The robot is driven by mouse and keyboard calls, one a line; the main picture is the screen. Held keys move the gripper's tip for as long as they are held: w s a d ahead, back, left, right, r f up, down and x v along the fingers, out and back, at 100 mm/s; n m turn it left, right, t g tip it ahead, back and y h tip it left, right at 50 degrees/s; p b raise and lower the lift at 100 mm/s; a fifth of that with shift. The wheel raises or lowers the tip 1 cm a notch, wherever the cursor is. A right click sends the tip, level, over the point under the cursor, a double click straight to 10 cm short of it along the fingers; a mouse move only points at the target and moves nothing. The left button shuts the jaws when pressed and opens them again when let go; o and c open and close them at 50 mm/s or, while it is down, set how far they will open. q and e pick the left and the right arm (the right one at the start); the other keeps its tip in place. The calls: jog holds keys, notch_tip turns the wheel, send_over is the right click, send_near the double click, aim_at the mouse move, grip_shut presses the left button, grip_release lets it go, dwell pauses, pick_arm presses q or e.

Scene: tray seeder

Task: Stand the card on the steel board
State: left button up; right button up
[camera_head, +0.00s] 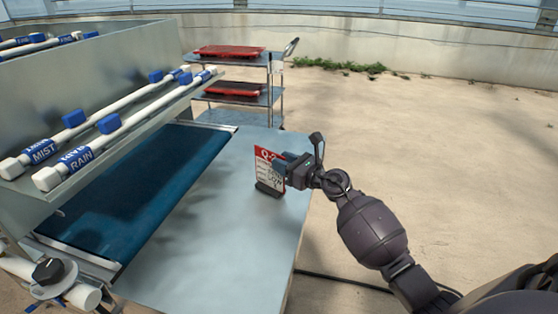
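The card (267,168) is red at the top and white below, with dark print. It is upright in a dark foot (268,189), over the steel board (224,225); whether the foot touches the board is hard to tell. My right gripper (284,171) reaches in from the right, and its fingers overlap the card's right edge. The fingers are too small and dark to show whether they are closed on it. My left gripper is not in view.
A blue belt (150,185) runs left of the board. White pipes with blue labels, RAIN (120,128) and MIST (92,121), lie above it. A cart with red trays (235,89) stands behind. The board's front part is clear.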

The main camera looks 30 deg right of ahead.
jog(key=v, duration=1)
jog(key=shift+s, duration=0.1)
dwell(0.3)
